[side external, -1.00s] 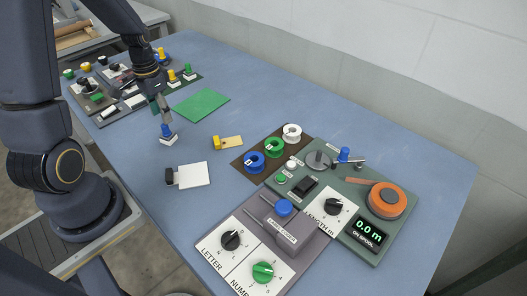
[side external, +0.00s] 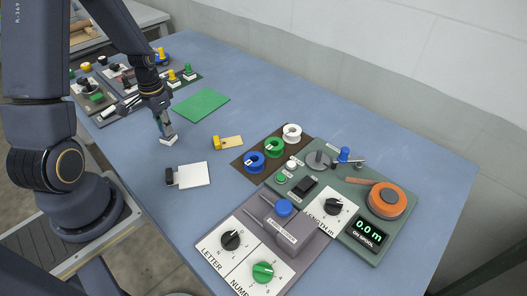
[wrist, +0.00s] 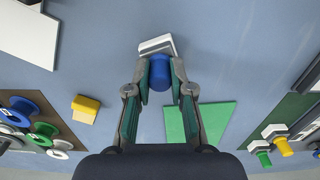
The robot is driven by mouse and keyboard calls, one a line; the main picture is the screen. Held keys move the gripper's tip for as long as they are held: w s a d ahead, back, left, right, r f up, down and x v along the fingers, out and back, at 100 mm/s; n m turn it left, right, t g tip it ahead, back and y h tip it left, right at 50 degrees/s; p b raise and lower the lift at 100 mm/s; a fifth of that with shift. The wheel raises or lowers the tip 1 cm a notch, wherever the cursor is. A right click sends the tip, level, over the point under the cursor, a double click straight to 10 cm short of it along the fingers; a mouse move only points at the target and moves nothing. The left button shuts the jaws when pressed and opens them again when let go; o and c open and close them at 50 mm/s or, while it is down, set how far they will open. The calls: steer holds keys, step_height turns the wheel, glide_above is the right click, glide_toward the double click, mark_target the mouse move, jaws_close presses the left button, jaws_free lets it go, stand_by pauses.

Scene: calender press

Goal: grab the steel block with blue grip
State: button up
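The steel block (side external: 169,141) with the blue grip stands on the blue table, below my gripper (side external: 164,124) in the side view. In the wrist view the pale block (wrist: 157,44) shows just beyond the fingertips, and its blue grip (wrist: 160,73) is between the two fingers of my gripper (wrist: 160,78). The fingers flank the grip closely on both sides. I cannot tell whether the pads press on it. In the side view the fingers hide most of the grip. The block appears to rest on the table.
A green sheet (side external: 201,104) and a yellow block with a tan plate (side external: 231,142) lie close by. A white plate with a black block (side external: 193,175) is nearer the front. Spools (side external: 274,147) and control panels stand to the right. The table between is clear.

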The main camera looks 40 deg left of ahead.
jaws_close()
